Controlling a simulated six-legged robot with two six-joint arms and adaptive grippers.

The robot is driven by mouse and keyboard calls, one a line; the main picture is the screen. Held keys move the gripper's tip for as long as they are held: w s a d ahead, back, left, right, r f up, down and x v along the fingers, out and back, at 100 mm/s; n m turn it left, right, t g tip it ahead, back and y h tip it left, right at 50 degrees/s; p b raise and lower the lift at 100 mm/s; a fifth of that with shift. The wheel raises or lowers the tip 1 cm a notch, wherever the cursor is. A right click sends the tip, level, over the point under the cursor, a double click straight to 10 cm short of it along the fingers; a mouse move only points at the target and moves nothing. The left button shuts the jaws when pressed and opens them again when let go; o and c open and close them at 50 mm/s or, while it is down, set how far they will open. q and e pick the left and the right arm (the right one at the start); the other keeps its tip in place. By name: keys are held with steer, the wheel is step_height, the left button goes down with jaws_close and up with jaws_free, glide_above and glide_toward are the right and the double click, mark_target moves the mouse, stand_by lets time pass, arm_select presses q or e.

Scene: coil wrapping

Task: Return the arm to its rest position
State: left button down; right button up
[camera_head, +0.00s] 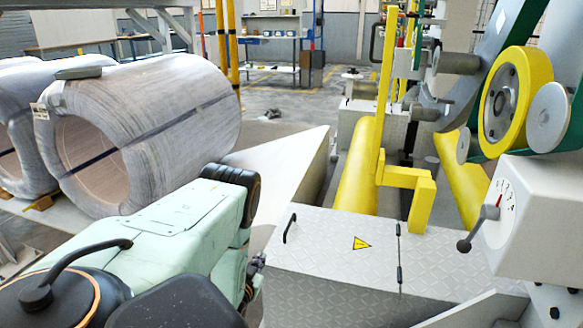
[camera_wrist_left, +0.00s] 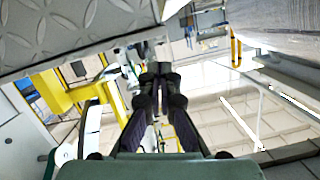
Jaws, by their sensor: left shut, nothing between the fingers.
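My left arm comes in from the lower left of the head view, with a pale green link and black joints. Only a small dark part of my left gripper (camera_head: 255,278) shows there, beside the left edge of the grey tread-plate cover (camera_head: 345,262). In the left wrist view my left gripper (camera_wrist_left: 160,72) has its two black fingers together at the tips, with nothing held. The tread plate (camera_wrist_left: 70,30) fills the upper left of that view. My right gripper is in neither view.
A large wrapped coil (camera_head: 170,120) lies at the left, with another coil (camera_head: 15,130) beside it. The wrapping machine, with a yellow wheel (camera_head: 515,100) and a lever box (camera_head: 530,215), stands at the right. Yellow rollers (camera_head: 357,170) lie behind the cover. Open floor (camera_head: 285,105) shows farther back.

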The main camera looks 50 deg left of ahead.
arm_select(q)
steer(key=s+d+f+g+h+p, duration=0.1)
steer(key=s+d+f+g+h, duration=0.25)
steer(key=s+d, duration=0.4)
steer(key=s+d+f+g+h+p, duration=0.15)
steer(key=s+d+f+g, duration=0.3)
steer(key=d, duration=0.55)
steer(key=s+d+r+m+g+h+p, duration=0.15)
steer(key=s+d+r+g+h, duration=0.3)
steer(key=s+d, duration=0.65)
steer(key=s+d+r+m+p, duration=0.1)
steer(key=d+r+m+p, duration=0.1)
steer(key=d+r, duration=0.3)
step_height(320, 180, up, 5)
steer(key=shift+s+d+f+g+p, duration=0.15)
steer(key=shift+s+d+g+p, duration=0.2)
steer(key=shift+p, duration=0.15)
steer(key=shift+y, duration=0.35)
